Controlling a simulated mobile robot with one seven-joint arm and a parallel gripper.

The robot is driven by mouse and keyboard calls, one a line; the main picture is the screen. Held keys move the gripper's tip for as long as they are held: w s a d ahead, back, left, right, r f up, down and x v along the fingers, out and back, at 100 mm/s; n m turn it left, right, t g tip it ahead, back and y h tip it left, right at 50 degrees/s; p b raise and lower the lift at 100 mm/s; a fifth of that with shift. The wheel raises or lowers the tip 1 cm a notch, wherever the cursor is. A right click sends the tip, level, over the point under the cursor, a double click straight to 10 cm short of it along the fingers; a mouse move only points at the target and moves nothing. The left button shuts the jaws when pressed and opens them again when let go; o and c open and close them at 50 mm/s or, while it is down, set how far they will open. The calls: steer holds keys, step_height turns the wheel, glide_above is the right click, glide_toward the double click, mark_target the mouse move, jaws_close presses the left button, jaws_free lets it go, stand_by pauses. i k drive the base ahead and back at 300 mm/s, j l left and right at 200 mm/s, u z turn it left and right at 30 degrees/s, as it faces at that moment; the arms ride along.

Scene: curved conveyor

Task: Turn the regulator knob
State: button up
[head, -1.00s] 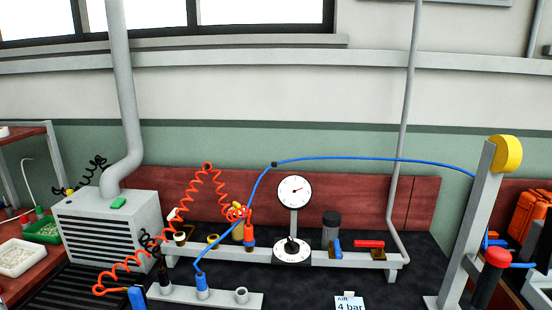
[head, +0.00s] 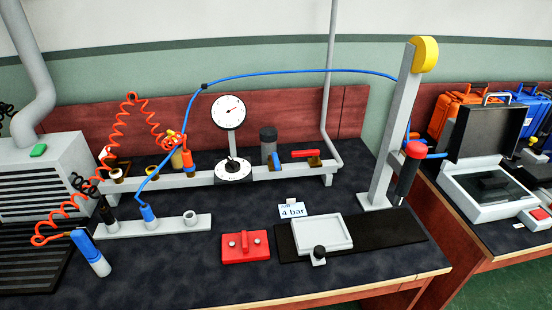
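The regulator knob (head: 232,164) is a small black knob on a round white dial plate (head: 233,174) with dark marks. It sits on a grey rail (head: 205,180) near the back of the dark bench. A round white pressure gauge (head: 228,111) with a red needle stands on a post directly above it. A card (head: 292,210) in front reads "4 bar". The exact direction of the knob is too small to tell. My gripper is not in view.
A red coiled hose (head: 118,120) hangs left. A red block (head: 246,247) and a grey tray (head: 322,232) lie in front. Bare bench shows at front left.

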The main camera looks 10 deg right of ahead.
mark_target(232, 167)
steer(key=i+z, duration=0.1)
steer(key=i, duration=0.5)
steer(key=i+j+z, duration=0.1)
steer(key=i, duration=0.5)
